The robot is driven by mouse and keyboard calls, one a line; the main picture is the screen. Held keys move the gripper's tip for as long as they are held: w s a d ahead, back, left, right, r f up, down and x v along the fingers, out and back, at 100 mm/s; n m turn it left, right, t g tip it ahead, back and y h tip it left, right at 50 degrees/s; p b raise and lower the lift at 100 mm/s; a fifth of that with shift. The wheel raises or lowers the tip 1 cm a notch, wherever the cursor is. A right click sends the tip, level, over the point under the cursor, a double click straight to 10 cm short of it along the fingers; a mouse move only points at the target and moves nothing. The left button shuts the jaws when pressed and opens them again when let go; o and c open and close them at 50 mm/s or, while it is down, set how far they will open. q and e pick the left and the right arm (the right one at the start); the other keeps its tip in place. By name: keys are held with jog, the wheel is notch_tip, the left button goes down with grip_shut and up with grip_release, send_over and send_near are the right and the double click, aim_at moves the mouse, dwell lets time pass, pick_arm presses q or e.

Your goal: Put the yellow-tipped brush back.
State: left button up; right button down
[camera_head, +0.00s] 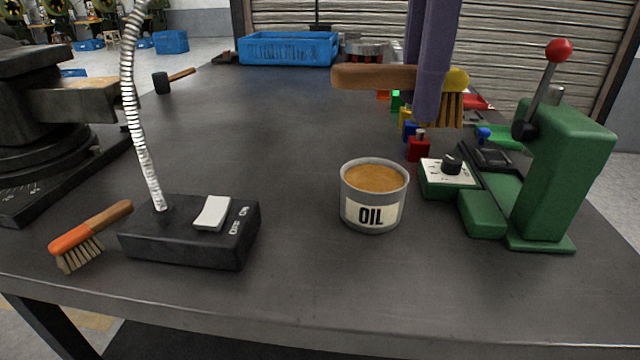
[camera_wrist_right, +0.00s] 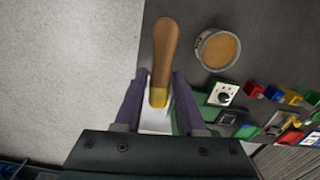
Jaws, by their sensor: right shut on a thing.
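The yellow-tipped brush (camera_head: 375,77) has a brown wooden handle, a yellow end and brown bristles. It is held level above the bench, its handle pointing left and its bristles down at the right. My right gripper (camera_head: 427,112) has purple fingers and is shut on the brush near the yellow end. In the right wrist view the brush (camera_wrist_right: 165,50) sits between the two fingers of the gripper (camera_wrist_right: 158,98), handle pointing away. My left gripper is not in view.
An open oil can (camera_head: 372,208) stands mid-bench. A green press (camera_head: 562,170) with a red-knobbed lever stands right, near coloured blocks (camera_head: 417,150). An orange-tipped brush (camera_head: 90,235) and a black switch box (camera_head: 190,243) lie left. A blue crate (camera_head: 288,48) stands at the back.

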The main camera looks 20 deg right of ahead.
jog(key=shift+d+f+m, duration=0.1)
jog(key=shift+f+m, duration=0.4)
jog(key=shift+f, duration=0.1)
jog(key=b, duration=0.2)
send_over(385, 290)
notch_tip(385, 290, down, 16)
notch_tip(385, 290, down, 4)
jog(key=shift+r+b, duration=0.1)
jog(key=shift+b, duration=0.35)
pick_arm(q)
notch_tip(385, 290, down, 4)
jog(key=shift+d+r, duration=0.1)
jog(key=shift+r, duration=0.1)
pick_arm(e)
jog(key=c, duration=0.5)
grip_release()
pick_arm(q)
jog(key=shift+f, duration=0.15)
